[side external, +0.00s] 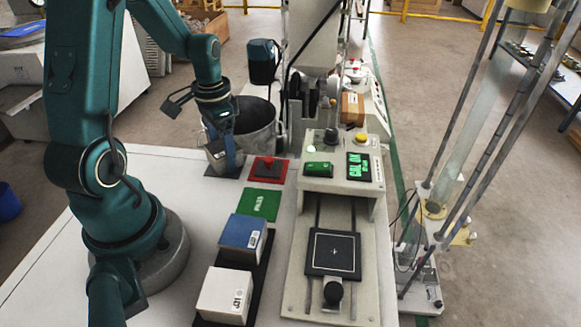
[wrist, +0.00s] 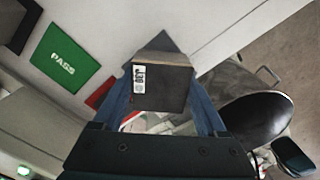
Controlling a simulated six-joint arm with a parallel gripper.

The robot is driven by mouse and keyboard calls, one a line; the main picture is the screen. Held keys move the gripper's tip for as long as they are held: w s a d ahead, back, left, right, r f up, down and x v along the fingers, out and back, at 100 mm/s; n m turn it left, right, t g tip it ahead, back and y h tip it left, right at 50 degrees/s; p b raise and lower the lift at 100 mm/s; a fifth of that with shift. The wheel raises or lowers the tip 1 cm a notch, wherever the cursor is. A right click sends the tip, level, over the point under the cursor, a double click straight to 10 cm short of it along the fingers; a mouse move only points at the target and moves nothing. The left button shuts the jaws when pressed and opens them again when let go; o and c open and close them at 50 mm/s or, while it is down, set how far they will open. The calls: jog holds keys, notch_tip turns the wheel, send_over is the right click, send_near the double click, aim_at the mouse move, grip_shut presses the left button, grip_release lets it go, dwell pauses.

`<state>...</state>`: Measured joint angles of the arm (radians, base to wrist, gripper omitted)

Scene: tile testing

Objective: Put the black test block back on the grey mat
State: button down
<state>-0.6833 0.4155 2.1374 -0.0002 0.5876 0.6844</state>
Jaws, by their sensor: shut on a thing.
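The black test block (wrist: 160,88), with a white printed label, sits between the two blue fingers of my gripper (wrist: 163,98) in the wrist view. My gripper (side external: 224,155) is shut on it and points down in the side view, where the block is mostly hidden and hard to make out. The grey mat (wrist: 157,44) shows as a dark corner just beyond the block. In the side view the mat (side external: 216,172) lies on the white table directly below my gripper. I cannot tell whether the block touches the mat or hangs slightly above it.
A large metal bin (side external: 262,128) stands close behind my gripper. A blue block (side external: 243,233) and white block (side external: 225,294) stand nearer, left of the testing machine (side external: 375,285).

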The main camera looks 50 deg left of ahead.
jog(key=shift+f, duration=0.2)
dwell(0.6)
grip_release()
jog(key=shift+r, duration=3)
jog(key=w+d+r+m+t+y, duration=0.1)
jog(key=d+r+m+t, duration=0.2)
jog(key=d+r, duration=0.55)
jog(key=s+d+n+t+h, duration=0.1)
jog(key=s+d+n+t, duration=0.1)
jog(key=s+d, duration=0.4)
jog(key=shift+s+d+r+n+t, duration=0.25)
jog(key=shift+d+n, duration=0.25)
jog(key=shift+d, duration=0.3)
